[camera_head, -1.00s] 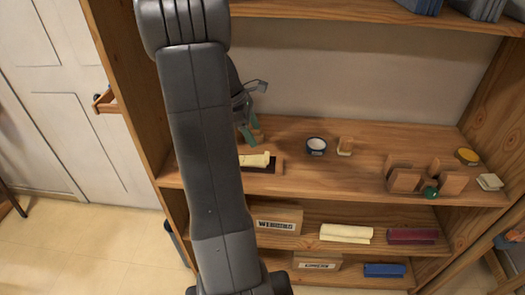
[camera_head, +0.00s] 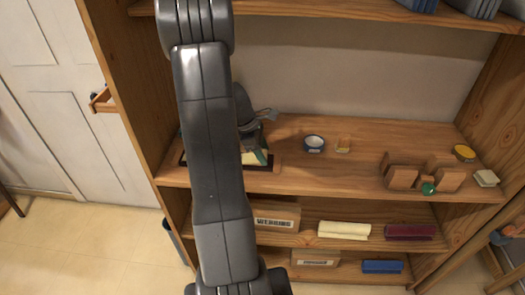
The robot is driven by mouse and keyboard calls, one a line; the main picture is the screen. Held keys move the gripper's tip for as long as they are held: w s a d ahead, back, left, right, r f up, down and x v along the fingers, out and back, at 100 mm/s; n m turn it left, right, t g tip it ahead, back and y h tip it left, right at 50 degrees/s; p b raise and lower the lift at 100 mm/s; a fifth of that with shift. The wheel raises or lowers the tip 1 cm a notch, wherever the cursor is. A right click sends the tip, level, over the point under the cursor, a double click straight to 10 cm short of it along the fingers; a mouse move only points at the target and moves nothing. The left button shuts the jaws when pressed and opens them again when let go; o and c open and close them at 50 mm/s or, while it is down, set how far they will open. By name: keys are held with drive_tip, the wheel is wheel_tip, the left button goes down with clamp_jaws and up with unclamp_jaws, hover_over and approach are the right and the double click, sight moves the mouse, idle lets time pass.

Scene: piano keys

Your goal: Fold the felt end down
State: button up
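The cream felt (camera_head: 250,158) lies on a dark strip on a wooden board (camera_head: 277,164) at the left of the middle shelf. My arm hides much of the board, so the felt's full shape and the fold of its end cannot be told. My gripper (camera_head: 264,146) is low over the board, right beside or on the felt. Green parts show at its lower end, by the felt. Contact and finger opening are too small and too covered to tell.
The middle shelf (camera_head: 320,180) also holds a blue-rimmed bowl (camera_head: 314,144), a small wooden block (camera_head: 343,145), brown blocks with a green ball (camera_head: 428,188), a yellow disc (camera_head: 464,153) and a pale pad (camera_head: 486,178). Lower shelves hold a labelled box (camera_head: 276,217) and rolled cloths (camera_head: 344,231).

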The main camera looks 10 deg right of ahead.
drive_tip(key=c, duration=1)
drive_tip(key=shift+w+a+r+g+h, duration=0.15)
drive_tip(key=shift+a+r+g+h, duration=0.3)
drive_tip(key=shift+h, duration=0.65)
drive_tip(key=shift+w+a+r+h, duration=0.1)
drive_tip(key=shift+a+r+h, duration=0.2)
drive_tip(key=shift+r, duration=0.35)
drive_tip(key=o, duration=1.4)
drive_tip(key=shift+a, duration=0.2)
drive_tip(key=v, duration=1.4)
drive_tip(key=shift+d, duration=0.15)
